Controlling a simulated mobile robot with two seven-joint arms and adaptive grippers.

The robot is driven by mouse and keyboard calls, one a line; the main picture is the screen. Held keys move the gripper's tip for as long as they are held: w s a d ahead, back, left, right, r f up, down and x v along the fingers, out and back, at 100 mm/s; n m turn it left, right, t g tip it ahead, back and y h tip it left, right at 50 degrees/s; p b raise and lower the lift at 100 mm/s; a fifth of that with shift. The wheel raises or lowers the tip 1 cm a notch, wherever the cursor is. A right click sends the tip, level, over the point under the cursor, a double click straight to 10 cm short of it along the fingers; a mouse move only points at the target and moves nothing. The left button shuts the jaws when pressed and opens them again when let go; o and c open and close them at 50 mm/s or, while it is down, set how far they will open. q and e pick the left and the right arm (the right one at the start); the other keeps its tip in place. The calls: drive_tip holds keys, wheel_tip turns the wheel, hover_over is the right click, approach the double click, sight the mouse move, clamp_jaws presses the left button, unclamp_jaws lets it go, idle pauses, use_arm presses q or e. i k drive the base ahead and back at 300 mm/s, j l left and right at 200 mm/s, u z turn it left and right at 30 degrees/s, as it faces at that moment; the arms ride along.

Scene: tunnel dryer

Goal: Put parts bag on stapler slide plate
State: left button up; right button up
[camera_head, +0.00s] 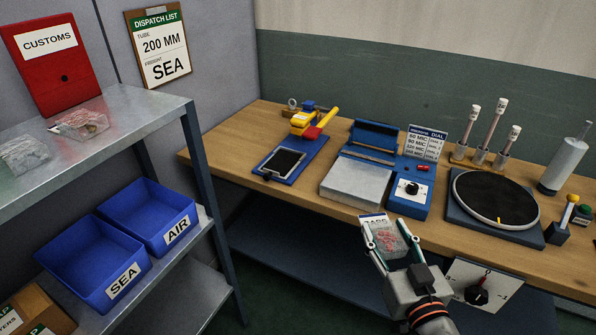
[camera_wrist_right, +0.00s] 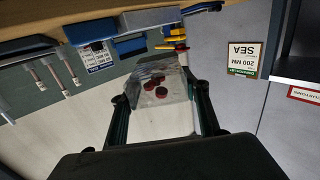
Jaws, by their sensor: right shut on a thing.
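The parts bag (camera_head: 390,240), a clear bag with red pieces and a white printed header, is between the fingers of my right gripper (camera_head: 391,242). In the right wrist view the bag (camera_wrist_right: 158,88) shows dark red round parts, and the gripper (camera_wrist_right: 161,108) is shut on it. The gripper is in front of the bench's front edge, right of the stapler and apart from it. The stapler (camera_head: 308,122), yellow and red on a blue base, is at the bench's left end. Its dark slide plate (camera_head: 283,161) looks bare. My left gripper is not in view.
A blue sealer with a grey plate (camera_head: 357,184) stands between the stapler and a black turntable (camera_head: 494,199) on the wooden bench (camera_head: 235,136). At left, a metal shelf (camera_head: 130,112) holds bags above blue SEA (camera_head: 95,258) and AIR (camera_head: 150,214) bins.

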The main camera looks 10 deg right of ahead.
sight(282, 162)
drive_tip(key=i+l+u, duration=0.15)
drive_tip(key=u, duration=0.2)
drive_tip(key=i+l+u, duration=0.2)
drive_tip(key=u, duration=0.2)
drive_tip(key=i+l+u, duration=0.15)
drive_tip(key=u, duration=0.2)
drive_tip(key=l, duration=0.1)
